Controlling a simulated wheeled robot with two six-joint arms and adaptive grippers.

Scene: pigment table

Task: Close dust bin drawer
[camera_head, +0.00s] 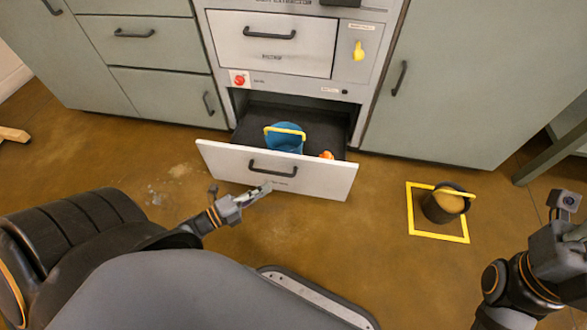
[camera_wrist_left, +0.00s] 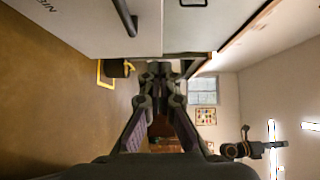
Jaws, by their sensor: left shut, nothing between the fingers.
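The dust bin drawer (camera_head: 222,157) is pulled out at the bottom of the dust extractor cabinet in the head view. Its white front has a dark handle (camera_head: 272,170). Inside are a blue bucket (camera_head: 284,142) with a yellow handle and a small orange item (camera_head: 326,155). My left gripper (camera_head: 264,188) is shut and empty, close in front of the drawer front, just below the handle; I cannot tell whether it touches. In the left wrist view its fingers (camera_wrist_left: 160,72) are together, beside the drawer front (camera_wrist_left: 85,25). My right gripper (camera_head: 563,245) is at the right edge, its fingertips not clearly shown.
A closed filter drawer (camera_head: 270,45) is above the open one, beside a red button (camera_head: 239,79) and a yellow knob (camera_head: 358,50). Green cabinets flank the extractor. A dark bucket (camera_head: 444,205) stands in a yellow floor square (camera_head: 411,210) at right. Floor between is clear.

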